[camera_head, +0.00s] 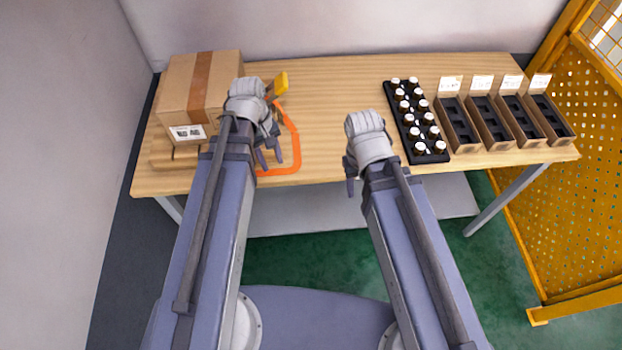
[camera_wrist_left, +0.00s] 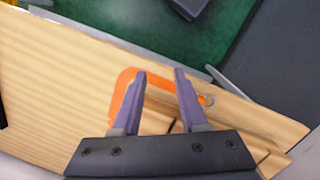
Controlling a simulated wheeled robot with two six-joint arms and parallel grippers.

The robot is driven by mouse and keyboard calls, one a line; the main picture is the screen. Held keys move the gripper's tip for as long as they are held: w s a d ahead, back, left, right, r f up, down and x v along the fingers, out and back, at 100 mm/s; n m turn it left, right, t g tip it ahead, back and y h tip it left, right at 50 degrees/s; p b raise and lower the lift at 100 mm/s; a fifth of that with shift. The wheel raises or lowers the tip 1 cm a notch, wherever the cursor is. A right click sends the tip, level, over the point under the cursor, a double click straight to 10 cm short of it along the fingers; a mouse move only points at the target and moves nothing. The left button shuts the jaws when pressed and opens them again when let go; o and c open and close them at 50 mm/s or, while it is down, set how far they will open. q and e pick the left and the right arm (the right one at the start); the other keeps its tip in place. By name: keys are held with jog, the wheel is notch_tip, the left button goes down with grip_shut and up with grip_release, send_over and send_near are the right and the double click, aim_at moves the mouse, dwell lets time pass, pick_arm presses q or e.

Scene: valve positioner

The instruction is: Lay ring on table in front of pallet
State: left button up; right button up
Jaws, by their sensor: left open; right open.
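The orange ring (camera_head: 294,130) is a rounded loop lying on the table, right of the pallet (camera_head: 162,162) that bears a cardboard box. My left gripper (camera_head: 270,163) is open above the loop's near left part, which it partly hides. In the left wrist view, the open fingers (camera_wrist_left: 160,74) show with the orange band (camera_wrist_left: 122,92) beside the left finger and more orange past the right one. I cannot tell how high the fingers are above it. My right gripper (camera_head: 351,186) is open near the table's front edge, right of the ring, largely hidden by its wrist.
The cardboard box (camera_head: 200,85) stands at the table's left end. A yellow object (camera_head: 279,84) shows behind my left wrist. A black tray of bottles (camera_head: 415,120) and several open bins (camera_head: 490,125) stand at right. The middle of the table (camera_head: 335,85) is clear.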

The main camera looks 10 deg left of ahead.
pick_arm(q)
jog(key=s+d+m+y, duration=0.3)
jog(key=s+d+m, duration=0.2)
jog(key=d+m, duration=0.6)
jog(key=shift+s+d+m+t, duration=0.2)
jog(key=shift+d+m+t, duration=0.1)
jog(key=shift+d+m, duration=0.15)
